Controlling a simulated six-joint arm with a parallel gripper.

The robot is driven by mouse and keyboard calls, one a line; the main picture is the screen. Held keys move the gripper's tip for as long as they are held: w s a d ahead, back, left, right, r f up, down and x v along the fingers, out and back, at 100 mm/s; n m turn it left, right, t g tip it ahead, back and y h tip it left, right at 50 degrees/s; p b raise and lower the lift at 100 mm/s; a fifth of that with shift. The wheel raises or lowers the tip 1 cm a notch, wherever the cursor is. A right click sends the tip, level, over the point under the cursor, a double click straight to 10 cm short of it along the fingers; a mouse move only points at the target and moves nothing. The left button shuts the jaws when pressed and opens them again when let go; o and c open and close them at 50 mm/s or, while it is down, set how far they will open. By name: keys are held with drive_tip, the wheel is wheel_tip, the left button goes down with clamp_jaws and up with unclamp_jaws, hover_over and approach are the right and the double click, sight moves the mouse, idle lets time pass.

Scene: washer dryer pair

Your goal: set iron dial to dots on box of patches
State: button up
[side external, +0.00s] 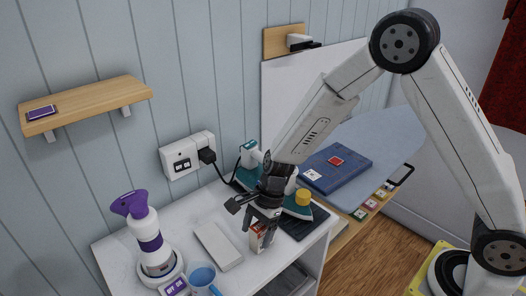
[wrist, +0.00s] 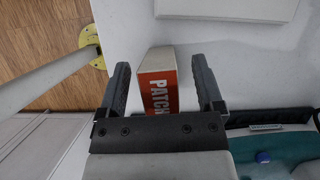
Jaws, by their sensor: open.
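The box of patches (wrist: 158,88) is orange and white with "PATCH" lettering. In the wrist view it lies between the two spread jaws of my gripper (wrist: 160,75), with a gap at the right jaw. In the side view the box (side external: 261,238) stands on the white counter, directly below my gripper (side external: 262,218), which is open. The teal and white iron (side external: 298,208) is behind my gripper, partly hidden by it, with a yellow round part (side external: 302,197) showing. Part of the iron (wrist: 285,145) is at the lower right in the wrist view. The dial's setting is not readable.
A white flat block (side external: 217,245), a purple and white appliance (side external: 148,238) and a blue mug (side external: 203,278) stand left of the box. A blue folded cloth or book (side external: 336,168) lies on the ironing board (side external: 382,140). A wooden shelf (side external: 85,102) is on the wall.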

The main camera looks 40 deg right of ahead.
drive_tip(key=shift+a+f, duration=0.15)
drive_tip(key=shift+f, duration=0.15)
clamp_jaws()
idle(0.4)
